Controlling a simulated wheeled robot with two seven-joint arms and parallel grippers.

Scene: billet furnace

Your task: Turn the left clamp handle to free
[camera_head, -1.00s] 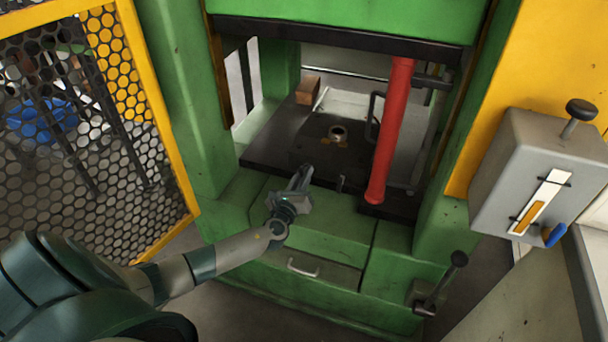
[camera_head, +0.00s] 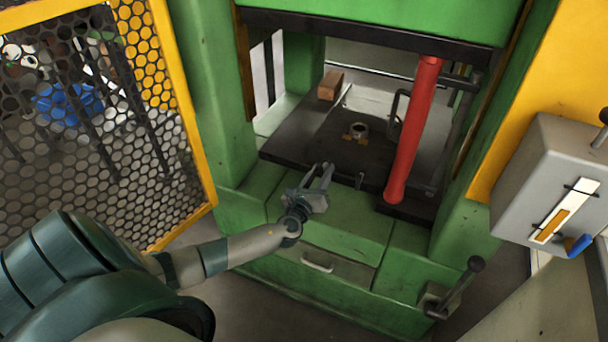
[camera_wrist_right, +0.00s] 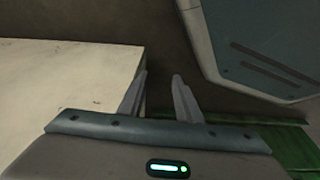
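My left gripper (camera_head: 318,175) is in front of the green press, just short of the front edge of its dark bed (camera_head: 290,152). Its two fingers are apart with nothing between them. On the bed, a thin pale rod (camera_head: 344,96) stands up near a brown block at the back left, and a dark bent handle (camera_head: 394,108) stands right of centre. I cannot tell for sure which is the left clamp handle. A small upright peg (camera_head: 360,180) is at the bed's front edge, right of my left gripper. My right gripper (camera_wrist_right: 160,75) is open and empty in the right wrist view.
A red cylinder (camera_head: 413,135) slants down at the right of the press opening. A brown block (camera_head: 330,85) lies on the bed. A yellow-framed mesh guard (camera_head: 190,110) stands left. A black-knobbed lever (camera_head: 457,290) and a grey control box (camera_head: 540,180) are on the right.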

